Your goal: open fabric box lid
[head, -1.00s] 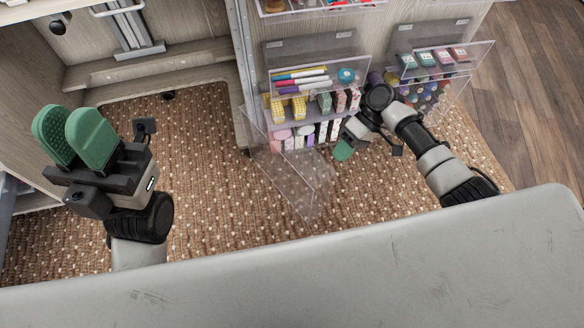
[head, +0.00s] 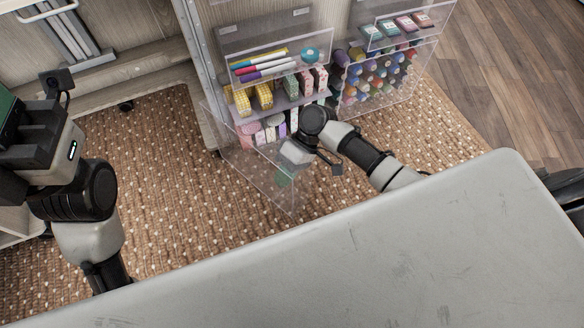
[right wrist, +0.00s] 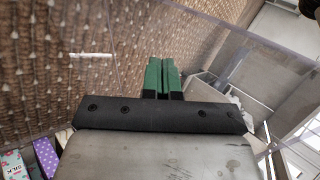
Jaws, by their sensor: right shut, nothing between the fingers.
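The clear fabric box lid (head: 262,182) is swung out from the lower clear box and hangs over the carpet, tilted. Rolled fabrics (head: 262,132) show in the box behind it. My right gripper (head: 286,176) is at the lid's right part; its green fingertips look dulled, as if seen through the clear panel. In the right wrist view its green fingers (right wrist: 161,76) are shut together and empty, with a clear panel (right wrist: 255,60) close by. Whether they touch is unclear.
Above the fabric box is a clear bin with markers (head: 262,66). To its right is a clear box of thread spools (head: 375,75). A grey tabletop (head: 330,240) fills the foreground. Patterned carpet (head: 160,170) lies clear to the left.

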